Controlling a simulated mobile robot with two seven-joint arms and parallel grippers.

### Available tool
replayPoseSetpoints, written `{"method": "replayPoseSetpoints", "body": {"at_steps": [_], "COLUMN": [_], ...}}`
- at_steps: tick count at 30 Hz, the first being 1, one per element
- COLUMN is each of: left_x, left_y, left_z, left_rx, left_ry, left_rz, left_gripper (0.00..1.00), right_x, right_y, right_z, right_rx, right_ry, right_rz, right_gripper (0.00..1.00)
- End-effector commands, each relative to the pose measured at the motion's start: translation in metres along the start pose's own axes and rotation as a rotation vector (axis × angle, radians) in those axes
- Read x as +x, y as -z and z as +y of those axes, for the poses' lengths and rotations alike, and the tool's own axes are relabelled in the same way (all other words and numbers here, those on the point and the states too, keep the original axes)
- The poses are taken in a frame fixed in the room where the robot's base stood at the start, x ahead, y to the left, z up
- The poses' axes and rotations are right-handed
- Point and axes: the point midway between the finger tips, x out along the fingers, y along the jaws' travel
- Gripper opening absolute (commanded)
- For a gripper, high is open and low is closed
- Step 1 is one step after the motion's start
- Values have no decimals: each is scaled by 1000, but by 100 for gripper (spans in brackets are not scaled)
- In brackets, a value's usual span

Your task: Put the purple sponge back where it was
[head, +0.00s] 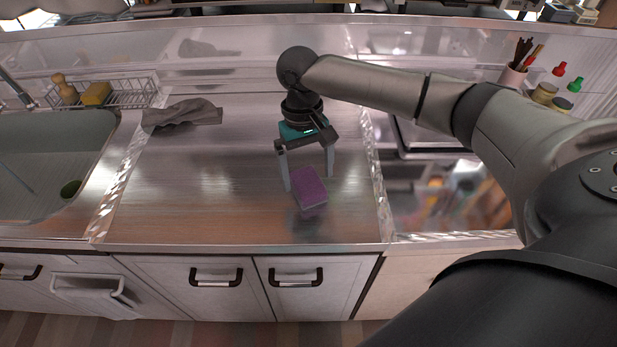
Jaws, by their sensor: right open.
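The purple sponge (310,188) lies on the steel counter (200,205), a little in from the front edge. My right gripper (308,183) points down over it with its fingers spread. One finger is to the left of the sponge and the other is at its right. I cannot tell whether either finger touches it. My left gripper is not in view.
A grey cloth (180,114) lies at the back left of the counter. A wire rack (128,93) with a yellow sponge (97,94) and a wooden brush (64,88) stands behind the sink (45,150). A utensil cup (512,76) and jars are at the back right.

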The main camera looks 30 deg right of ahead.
Motion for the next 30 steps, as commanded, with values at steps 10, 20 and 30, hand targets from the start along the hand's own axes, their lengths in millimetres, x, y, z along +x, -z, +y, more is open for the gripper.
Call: {"method": "replayPoseSetpoints", "body": {"at_steps": [10, 20, 30], "left_x": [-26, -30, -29], "left_y": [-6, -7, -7], "left_z": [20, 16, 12], "left_rx": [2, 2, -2], "left_ry": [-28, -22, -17], "left_rz": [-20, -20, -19], "left_gripper": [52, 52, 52], "right_x": [-75, -92, -91], "right_y": [0, 0, 0], "right_z": [-1, 0, 0], "right_rx": [0, 0, 1], "right_ry": [3, 2, 2], "right_rz": [2, -2, -1], "right_gripper": [100, 100, 100]}}
